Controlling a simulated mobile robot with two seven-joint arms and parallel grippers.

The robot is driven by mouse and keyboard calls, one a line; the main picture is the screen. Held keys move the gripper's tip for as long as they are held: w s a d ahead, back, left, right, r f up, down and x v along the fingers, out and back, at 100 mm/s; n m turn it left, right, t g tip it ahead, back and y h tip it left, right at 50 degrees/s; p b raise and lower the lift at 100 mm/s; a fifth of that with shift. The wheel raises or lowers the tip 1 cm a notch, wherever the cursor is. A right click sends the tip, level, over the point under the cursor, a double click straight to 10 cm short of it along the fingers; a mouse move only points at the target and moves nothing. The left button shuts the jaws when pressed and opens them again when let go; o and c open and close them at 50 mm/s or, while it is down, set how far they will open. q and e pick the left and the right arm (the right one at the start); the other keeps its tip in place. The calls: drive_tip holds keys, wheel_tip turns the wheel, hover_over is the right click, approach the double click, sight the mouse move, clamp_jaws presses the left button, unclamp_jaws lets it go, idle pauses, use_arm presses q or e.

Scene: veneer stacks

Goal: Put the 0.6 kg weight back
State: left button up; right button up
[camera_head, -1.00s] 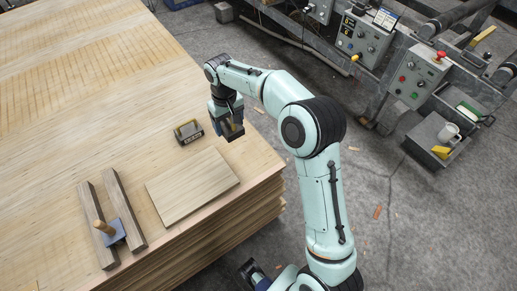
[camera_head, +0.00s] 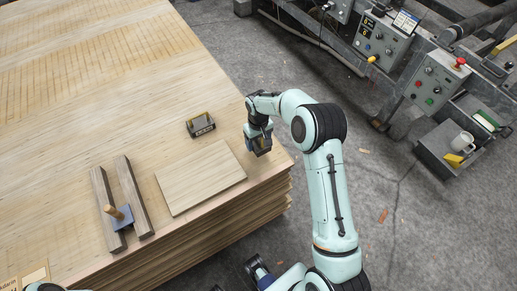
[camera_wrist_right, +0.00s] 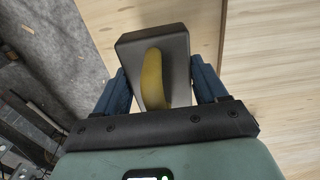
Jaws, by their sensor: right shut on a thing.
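My right gripper (camera_head: 258,148) is shut on a dark grey block weight with a yellow handle. In the right wrist view the held weight (camera_wrist_right: 182,45) sits between the blue fingers (camera_wrist_right: 160,90), its yellow handle (camera_wrist_right: 153,78) toward the camera. It is over the stack's right margin, close to the edge; the gap below it is hard to judge. A second dark weight (camera_head: 201,127) with a yellow handle stands on the stack to the left. Its label is too small to read, and no label shows on the held one.
A loose veneer sheet (camera_head: 200,178) lies on the veneer stack (camera_head: 130,90), left of the gripper. Two dark wooden bars (camera_head: 134,195) and a wooden-handled tool (camera_head: 115,213) lie further left. Machine control boxes (camera_head: 435,82) stand beyond the floor at right.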

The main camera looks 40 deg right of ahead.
sight(258, 149)
drive_tip(key=shift+f, duration=2.75)
drive_tip(key=shift+f, duration=0.2)
drive_tip(key=o, duration=1.6)
drive_tip(key=shift+c, duration=0.2)
drive_tip(key=shift+r, duration=0.1)
